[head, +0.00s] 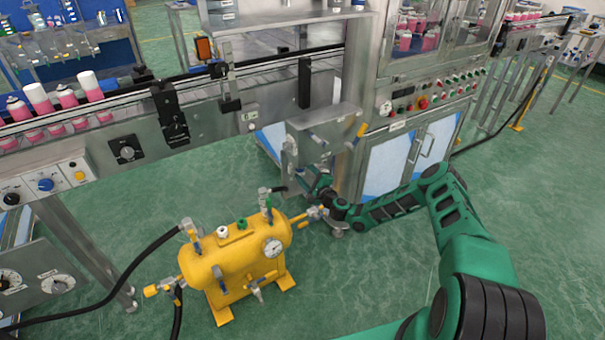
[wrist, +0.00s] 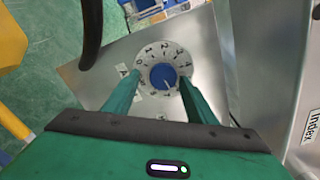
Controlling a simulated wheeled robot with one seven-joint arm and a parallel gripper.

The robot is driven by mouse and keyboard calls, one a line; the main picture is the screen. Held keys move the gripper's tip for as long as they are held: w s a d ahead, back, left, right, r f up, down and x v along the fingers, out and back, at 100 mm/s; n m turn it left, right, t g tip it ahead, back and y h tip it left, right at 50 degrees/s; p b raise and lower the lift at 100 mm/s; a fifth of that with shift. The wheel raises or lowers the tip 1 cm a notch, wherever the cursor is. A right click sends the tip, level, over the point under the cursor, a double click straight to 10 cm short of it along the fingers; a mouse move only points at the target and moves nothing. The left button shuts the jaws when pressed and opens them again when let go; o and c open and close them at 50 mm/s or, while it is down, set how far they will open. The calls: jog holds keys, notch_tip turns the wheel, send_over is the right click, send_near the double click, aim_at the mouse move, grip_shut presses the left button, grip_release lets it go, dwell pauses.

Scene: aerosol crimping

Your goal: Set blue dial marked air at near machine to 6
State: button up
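In the wrist view, a blue dial (wrist: 163,76) sits on a grey metal plate (wrist: 205,60), inside a white ring marked with numbers from 0 upward. A small pale mark shows near the dial's lower right edge; I cannot tell which number it meets. A white label beside the ring is partly hidden by my left finger. My gripper (wrist: 161,80) is open, with one green finger on each side of the dial; I cannot tell whether they touch it. In the head view, my gripper (head: 312,180) is at the bracket below the near machine, and the dial cannot be made out.
A yellow tank (head: 236,262) with hoses and a gauge stands close to my gripper. A steel cabinet (head: 400,155) with a row of buttons is to the right. Another blue knob (head: 46,185) is on a panel at far left.

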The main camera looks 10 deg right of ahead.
jog(key=shift+r, duration=0.15)
jog(key=v, duration=1)
jog(key=shift+s, duration=0.35)
